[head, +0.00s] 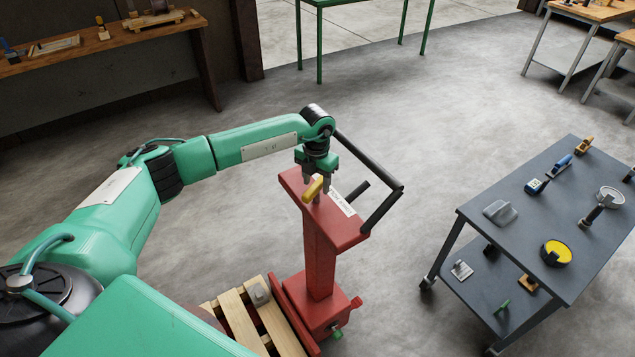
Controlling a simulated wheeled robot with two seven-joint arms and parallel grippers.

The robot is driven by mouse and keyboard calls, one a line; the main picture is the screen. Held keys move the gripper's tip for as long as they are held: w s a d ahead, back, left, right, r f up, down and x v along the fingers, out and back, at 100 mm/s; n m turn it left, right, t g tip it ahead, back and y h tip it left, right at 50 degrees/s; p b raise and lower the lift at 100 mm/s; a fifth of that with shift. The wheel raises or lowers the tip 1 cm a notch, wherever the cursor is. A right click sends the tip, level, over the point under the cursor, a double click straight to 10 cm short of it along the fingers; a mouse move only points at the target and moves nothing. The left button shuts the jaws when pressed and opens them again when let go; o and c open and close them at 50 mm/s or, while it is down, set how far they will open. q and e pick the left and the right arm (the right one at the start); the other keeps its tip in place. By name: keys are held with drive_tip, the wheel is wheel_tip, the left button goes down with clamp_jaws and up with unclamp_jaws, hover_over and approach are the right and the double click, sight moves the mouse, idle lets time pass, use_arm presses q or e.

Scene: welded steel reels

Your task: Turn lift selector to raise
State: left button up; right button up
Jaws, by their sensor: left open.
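A red lift stand (319,257) rises from the floor in the middle of the view, with a flat red top. A yellow selector handle (313,189) sits on that top, beside a white label strip (342,203) whose text is too small to read. My left gripper (314,194) points down at the handle, with its fingers around or right beside it. The fingers are open, and contact with the handle cannot be made out. The gripper hides part of the handle and the red top. My right gripper is not in view.
A black bar handle (384,209) projects from the stand's right side. A wooden pallet (240,318) lies at its foot. A grey cart (520,235) with several tools stands at right. A wooden bench (130,37) is at back left. Open floor lies between stand and cart.

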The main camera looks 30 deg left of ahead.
sight(317, 184)
use_arm(q)
drive_tip(key=o, duration=1)
drive_tip(key=shift+o, duration=0.2)
drive_tip(key=shift+r, duration=0.1)
drive_tip(key=shift+r+p, duration=1.75)
drive_tip(key=shift+r, duration=1.75)
drive_tip(key=shift+f, duration=0.1)
